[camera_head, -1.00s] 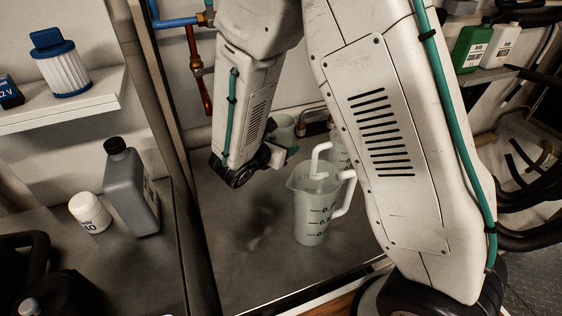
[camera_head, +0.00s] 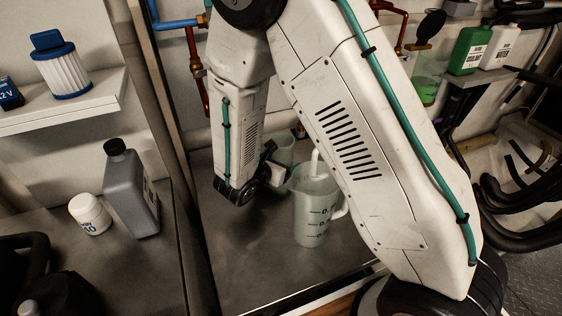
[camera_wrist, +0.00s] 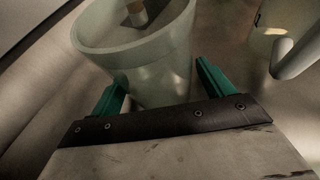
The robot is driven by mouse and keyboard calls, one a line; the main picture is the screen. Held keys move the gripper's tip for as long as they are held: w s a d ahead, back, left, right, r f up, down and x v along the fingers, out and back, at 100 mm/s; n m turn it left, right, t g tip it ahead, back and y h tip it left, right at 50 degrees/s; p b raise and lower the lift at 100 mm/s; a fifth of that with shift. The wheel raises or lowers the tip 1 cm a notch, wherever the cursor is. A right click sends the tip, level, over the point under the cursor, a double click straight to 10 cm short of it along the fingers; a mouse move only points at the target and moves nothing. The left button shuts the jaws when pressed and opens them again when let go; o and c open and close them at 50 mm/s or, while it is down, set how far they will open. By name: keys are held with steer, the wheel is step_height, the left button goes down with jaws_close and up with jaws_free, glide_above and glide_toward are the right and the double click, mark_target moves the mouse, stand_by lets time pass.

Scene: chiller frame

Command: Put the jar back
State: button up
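In the head view the jar (camera_head: 284,147) is partly hidden behind my gripper (camera_head: 278,170) and the measuring jug.
A translucent measuring jug (camera_head: 312,215) with a white handle stands just right of my gripper, partly behind my arm. The worktop (camera_head: 245,260) is clear at front left. A grey bottle (camera_head: 130,190) and white tub (camera_head: 90,213) stand left, beyond a post. A green-filled container (camera_head: 428,82) stands at right.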

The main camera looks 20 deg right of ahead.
steer(key=shift+s+a+r, duration=0.1)
steer(key=shift+a+r, duration=0.1)
steer(key=v, duration=1.1)
steer(key=shift+s+a, duration=0.2)
stand_by(1.0)
